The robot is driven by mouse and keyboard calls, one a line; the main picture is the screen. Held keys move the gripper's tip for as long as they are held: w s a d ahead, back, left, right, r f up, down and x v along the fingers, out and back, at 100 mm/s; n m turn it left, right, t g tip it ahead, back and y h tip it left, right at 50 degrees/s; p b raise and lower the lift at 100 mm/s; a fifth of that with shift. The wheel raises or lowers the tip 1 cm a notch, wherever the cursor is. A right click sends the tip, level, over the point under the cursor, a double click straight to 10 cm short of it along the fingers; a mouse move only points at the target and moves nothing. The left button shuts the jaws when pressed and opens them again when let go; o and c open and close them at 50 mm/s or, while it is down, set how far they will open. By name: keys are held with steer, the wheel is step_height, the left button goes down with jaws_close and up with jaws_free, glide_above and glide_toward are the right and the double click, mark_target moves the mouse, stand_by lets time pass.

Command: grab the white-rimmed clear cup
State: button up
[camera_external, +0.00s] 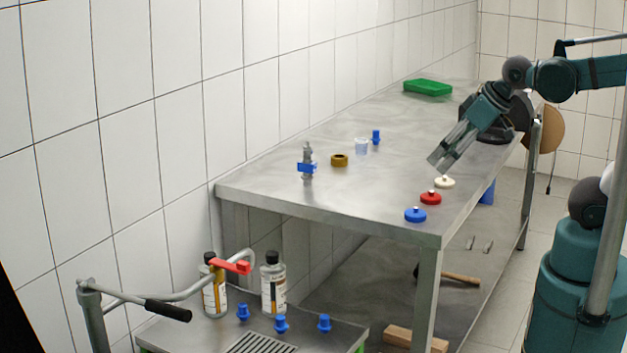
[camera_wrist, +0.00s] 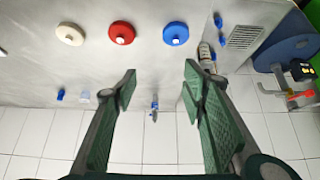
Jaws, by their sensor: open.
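The clear cup (camera_external: 361,146) stands on the metal table, near the wall side, between a brass ring and a blue fitting. Its pale rim is faint at this size. In the wrist view the cup (camera_wrist: 85,96) is small, left of my left-hand finger. My gripper (camera_external: 439,164) is above the table, to the right of the cup and well apart from it, pointing down and left.
A brass ring (camera_external: 339,160), a blue fitting (camera_external: 376,137) and a grey valve with a blue band (camera_external: 307,164) stand near the cup. White (camera_external: 445,182), red (camera_external: 430,198) and blue (camera_external: 415,215) knobbed discs line the front edge. A green tray (camera_external: 428,88) sits at the back.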

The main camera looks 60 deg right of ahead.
steer(key=shift+r, duration=0.1)
steer(key=w+d+r+m+g+h+p, duration=0.1)
steer(key=w+d+r+m+p, duration=0.35)
steer(key=w, duration=0.65)
steer(key=m+g+h+p, duration=0.35)
steer(key=m+p, duration=0.35)
steer(key=p, duration=0.3)
glide_above(362, 140)
steer(key=s+a, duration=0.1)
steer(key=a, duration=0.1)
step_height(362, 140, down, 10)
steer(key=f, duration=0.1)
steer(key=shift+s+a+r+g+y, duration=0.15)
steer(key=shift+s+r+g+y, duration=0.1)
steer(key=shift+r+y, duration=0.1)
steer(key=shift+f, duration=0.15)
steer(key=shift+x, duration=1.2)
